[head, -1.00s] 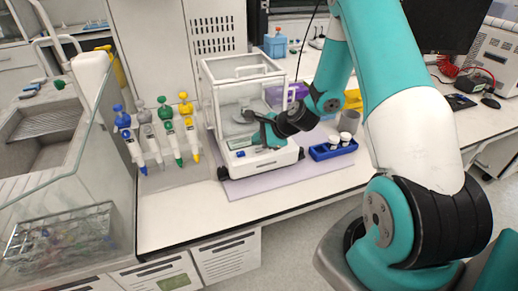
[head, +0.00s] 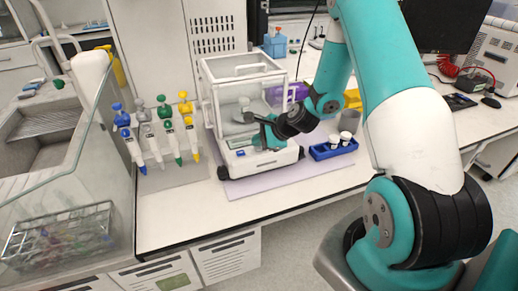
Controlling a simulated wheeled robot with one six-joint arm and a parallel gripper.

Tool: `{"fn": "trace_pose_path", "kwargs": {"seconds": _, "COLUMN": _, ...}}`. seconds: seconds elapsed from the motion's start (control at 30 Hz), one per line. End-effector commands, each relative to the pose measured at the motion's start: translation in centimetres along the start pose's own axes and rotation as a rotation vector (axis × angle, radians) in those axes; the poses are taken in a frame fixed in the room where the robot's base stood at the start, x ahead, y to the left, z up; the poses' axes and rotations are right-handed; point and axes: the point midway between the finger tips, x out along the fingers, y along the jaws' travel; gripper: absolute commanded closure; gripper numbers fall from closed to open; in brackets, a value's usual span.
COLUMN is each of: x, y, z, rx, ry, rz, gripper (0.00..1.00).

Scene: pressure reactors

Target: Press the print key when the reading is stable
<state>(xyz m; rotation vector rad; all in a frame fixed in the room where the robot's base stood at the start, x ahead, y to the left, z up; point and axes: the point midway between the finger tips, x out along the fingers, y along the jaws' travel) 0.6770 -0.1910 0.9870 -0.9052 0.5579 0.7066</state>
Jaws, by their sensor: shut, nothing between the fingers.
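An analytical balance (head: 284,161) with a clear draft shield stands on the bench. A small pale container (head: 244,103) shows inside the shield, near the weighing pan. The balance's front panel has a display, partly hidden behind my gripper, and a blue mark (head: 240,153) at its left. The reading and the print key cannot be made out at this size. My gripper (head: 262,141) is shut and empty at the front of the balance, just over the front panel. I cannot tell whether it touches the panel.
A blue rack (head: 333,150) with white-capped vials stands right of the balance on a lilac mat (head: 240,187). Several pipettes (head: 171,140) stand on a holder to the left. A glass-fronted sink area is at far left. The front bench strip is clear.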

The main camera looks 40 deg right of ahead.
Motion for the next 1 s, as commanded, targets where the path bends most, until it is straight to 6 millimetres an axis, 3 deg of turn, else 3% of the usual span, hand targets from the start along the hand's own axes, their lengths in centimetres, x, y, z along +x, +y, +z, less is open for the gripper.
{"fn": "trace_pose_path", "kwargs": {"seconds": 1.0, "x": 0.54, "y": 0.37, "z": -0.41, "rx": 0.000, "ry": 0.000, "rz": -0.001, "gripper": 1.00}}
